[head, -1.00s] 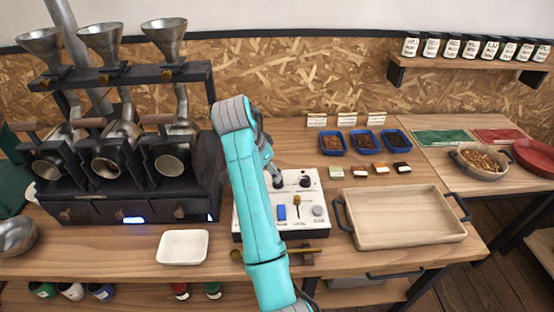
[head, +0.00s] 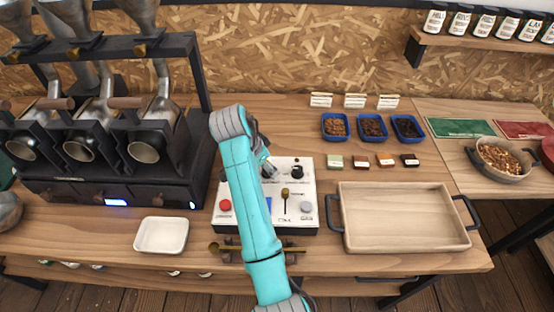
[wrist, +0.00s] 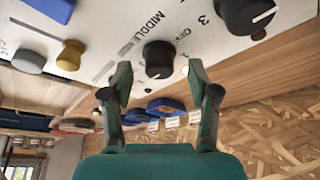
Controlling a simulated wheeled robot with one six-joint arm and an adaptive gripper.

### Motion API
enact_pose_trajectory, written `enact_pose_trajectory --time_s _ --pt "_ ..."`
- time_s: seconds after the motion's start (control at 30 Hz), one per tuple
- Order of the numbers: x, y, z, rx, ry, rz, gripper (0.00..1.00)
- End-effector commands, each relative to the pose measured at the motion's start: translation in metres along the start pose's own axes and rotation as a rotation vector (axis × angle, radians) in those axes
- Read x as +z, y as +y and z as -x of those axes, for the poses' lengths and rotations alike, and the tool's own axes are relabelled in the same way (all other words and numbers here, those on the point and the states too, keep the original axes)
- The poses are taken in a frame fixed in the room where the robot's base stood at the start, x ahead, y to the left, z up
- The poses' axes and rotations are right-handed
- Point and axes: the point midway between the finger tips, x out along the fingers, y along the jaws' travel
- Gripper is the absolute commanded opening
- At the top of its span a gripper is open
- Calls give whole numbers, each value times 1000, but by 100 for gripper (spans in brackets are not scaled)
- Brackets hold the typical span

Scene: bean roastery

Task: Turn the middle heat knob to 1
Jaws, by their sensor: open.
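The middle heat knob (wrist: 158,58) is a round black dial with a small white pointer mark, on a white panel beside the printed word MIDDLE. In the wrist view, my gripper (wrist: 158,72) is open, with one finger on each side of this knob. I cannot tell whether either finger touches it. The digit 3 and OFF are printed nearby; I see no clear 1. A second black knob (wrist: 245,12) with a white line sits further up right.
The panel also has a red button (head: 225,205), a yellow lever (head: 285,194) and a grey button (head: 305,207). A wooden tray (head: 402,242) stands right, a white dish (head: 162,235) left. The dark roaster (head: 110,190) is at left, blue bean trays (head: 372,138) behind.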

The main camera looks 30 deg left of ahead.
Motion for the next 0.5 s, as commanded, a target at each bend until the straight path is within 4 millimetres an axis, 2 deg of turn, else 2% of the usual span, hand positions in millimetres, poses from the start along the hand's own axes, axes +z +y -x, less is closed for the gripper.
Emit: enact_pose_trajectory --time_s 0.13,0.4,0.5 --pt "7 -1 -4 -1 1 1 60" --pt "8 -1 -4 -2 1 1 60" --pt "8 -1 -4 -2 1 1 35"
